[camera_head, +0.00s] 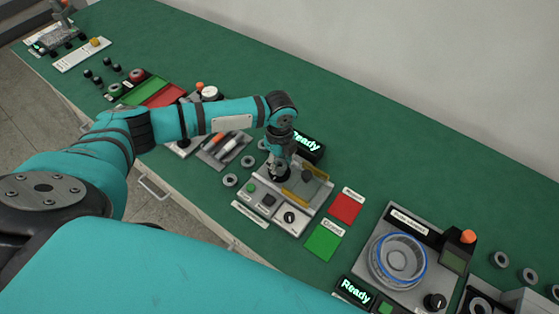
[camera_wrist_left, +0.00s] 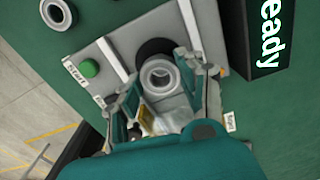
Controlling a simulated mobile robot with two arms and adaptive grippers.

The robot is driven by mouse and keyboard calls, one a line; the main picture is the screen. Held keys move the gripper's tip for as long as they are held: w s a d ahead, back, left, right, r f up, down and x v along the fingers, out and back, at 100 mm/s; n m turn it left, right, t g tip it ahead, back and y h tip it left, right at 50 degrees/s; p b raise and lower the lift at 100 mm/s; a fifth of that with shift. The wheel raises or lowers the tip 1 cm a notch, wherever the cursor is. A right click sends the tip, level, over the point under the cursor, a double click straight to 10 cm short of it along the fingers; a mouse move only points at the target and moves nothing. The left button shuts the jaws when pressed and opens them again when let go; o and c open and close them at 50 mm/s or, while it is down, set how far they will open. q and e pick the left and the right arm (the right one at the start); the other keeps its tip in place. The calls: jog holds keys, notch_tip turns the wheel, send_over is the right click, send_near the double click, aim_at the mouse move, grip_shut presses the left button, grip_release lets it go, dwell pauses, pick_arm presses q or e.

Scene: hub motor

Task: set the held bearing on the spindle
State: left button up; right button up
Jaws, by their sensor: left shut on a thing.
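My left gripper (camera_head: 279,167) points down over the grey fixture (camera_head: 262,212) with the buttons and knob. In the left wrist view its fingers are shut on a grey ring-shaped bearing (camera_wrist_left: 160,76), its hole facing the camera. A black round part (camera_wrist_left: 153,48) of the fixture shows just beyond the bearing. The spindle cannot be made out; the gripper and bearing cover that spot. I cannot tell whether the bearing touches the fixture. My right gripper is not in view.
Loose bearings (camera_head: 230,180) lie left of the fixture. A "Ready" display (camera_head: 307,145) stands close behind it. Red (camera_head: 346,208) and green (camera_head: 323,242) pads lie to its right, then a station with a blue-ringed round part (camera_head: 398,262). The green table is clear at the back.

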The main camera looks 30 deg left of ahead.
pick_arm(q)
jog(key=shift+p, duration=0.35)
dwell(0.3)
jog(key=shift+f+b, duration=0.5)
jog(key=shift+f, duration=0.45)
dwell(1.2)
dwell(0.4)
jog(key=o, duration=1.6)
jog(key=shift+o, duration=0.2)
jog(key=shift+r+p, duration=3.55)
jog(key=shift+p, duration=0.15)
jog(key=shift+s+f, duration=0.1)
